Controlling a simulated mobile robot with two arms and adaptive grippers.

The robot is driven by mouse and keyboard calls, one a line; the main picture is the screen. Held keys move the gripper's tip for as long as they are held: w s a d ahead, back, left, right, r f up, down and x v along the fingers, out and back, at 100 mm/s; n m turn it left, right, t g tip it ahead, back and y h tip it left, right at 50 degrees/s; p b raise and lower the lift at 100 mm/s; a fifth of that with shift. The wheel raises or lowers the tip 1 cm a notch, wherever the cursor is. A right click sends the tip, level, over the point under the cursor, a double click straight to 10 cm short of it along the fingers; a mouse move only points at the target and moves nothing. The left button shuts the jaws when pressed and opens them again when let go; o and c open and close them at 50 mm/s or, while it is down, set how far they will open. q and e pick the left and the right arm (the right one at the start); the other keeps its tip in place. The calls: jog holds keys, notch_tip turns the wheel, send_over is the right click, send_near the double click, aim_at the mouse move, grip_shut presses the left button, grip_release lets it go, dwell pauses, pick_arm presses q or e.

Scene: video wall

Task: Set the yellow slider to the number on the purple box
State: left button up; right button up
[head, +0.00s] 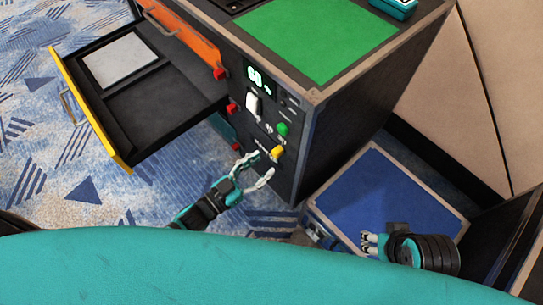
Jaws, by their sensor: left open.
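The yellow slider (277,152) is a small yellow knob low on the dark front panel of the cabinet (345,125). My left gripper (256,170) is open. Its fingertips are just left of and below the yellow slider, and I cannot tell whether one touches it. A lit green display (257,77) is higher on the panel; its digits are too small to read surely. I see no purple box in the head view. My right gripper (369,242) is at the lower right, above or near a blue-topped box (390,190); its opening is unclear.
The panel also has a white switch (253,104) and a green knob (282,129). A yellow-fronted drawer (90,110) stands open at left, below an orange one (185,35). A green mat (315,38) and a teal item (394,7) are on top.

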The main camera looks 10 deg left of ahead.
pick_arm(q)
jog(key=v, duration=0.6)
jog(key=shift+s, duration=0.25)
jog(key=shift+w+a, duration=0.1)
jog(key=shift+w, duration=0.05)
